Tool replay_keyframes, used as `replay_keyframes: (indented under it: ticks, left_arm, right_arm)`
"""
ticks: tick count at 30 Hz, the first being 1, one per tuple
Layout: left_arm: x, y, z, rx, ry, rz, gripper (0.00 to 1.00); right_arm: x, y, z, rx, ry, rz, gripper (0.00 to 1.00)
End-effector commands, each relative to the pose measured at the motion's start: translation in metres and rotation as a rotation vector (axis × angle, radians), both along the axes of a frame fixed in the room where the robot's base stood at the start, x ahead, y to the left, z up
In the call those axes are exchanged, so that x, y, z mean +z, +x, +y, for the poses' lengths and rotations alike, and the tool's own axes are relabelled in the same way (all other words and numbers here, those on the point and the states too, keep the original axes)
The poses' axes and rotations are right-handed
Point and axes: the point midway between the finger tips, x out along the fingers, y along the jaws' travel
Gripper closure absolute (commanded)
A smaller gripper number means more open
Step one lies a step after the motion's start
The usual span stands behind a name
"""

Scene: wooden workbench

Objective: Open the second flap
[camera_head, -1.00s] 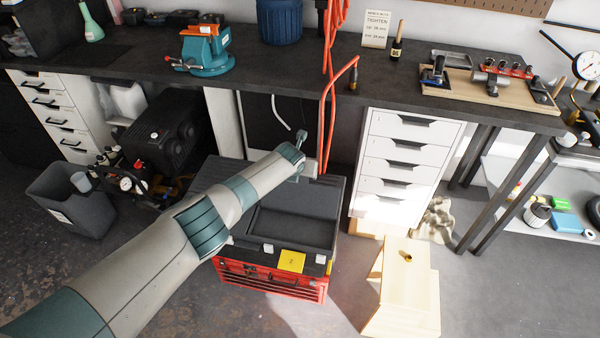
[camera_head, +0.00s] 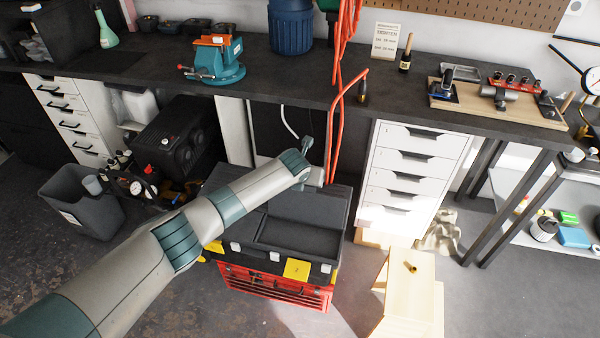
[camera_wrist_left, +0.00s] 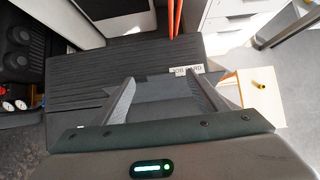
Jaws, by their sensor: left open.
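A black-topped toolbox (camera_head: 290,232) with a red lower body (camera_head: 272,290) stands on the floor under the bench. A yellow label (camera_head: 297,269) marked 2 is on its front. Its black top has a shallow recess; I cannot tell which part is the second flap. My left gripper (camera_head: 313,175) is over the toolbox's back right part, its fingers hardly visible there. In the left wrist view my left gripper (camera_wrist_left: 162,84) is open and empty, with a dark ribbed surface (camera_wrist_left: 85,80) and a white JOB CARD label (camera_wrist_left: 187,70) beyond its fingers. My right gripper is out of view.
Red hoses (camera_head: 334,120) hang from the bench (camera_head: 300,88) close to my left gripper. A white drawer unit (camera_head: 410,170) stands to the right, with a wooden stool (camera_head: 415,295) before it. A grey bin (camera_head: 80,203) and black compressor (camera_head: 172,140) are left.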

Motion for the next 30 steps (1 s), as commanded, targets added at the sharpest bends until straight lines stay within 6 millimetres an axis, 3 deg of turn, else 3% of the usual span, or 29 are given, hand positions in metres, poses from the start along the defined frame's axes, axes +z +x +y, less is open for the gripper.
replay_keyframes:
  ticks: [24,30]
  left_arm:
    - [0.080,-0.053,0.017,-0.002,0.000,-0.002,0.34]
    - [0.092,-0.061,0.020,0.001,0.001,0.000,0.34]
  right_arm:
    - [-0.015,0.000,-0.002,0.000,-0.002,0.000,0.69]
    - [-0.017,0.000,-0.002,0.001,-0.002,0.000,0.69]
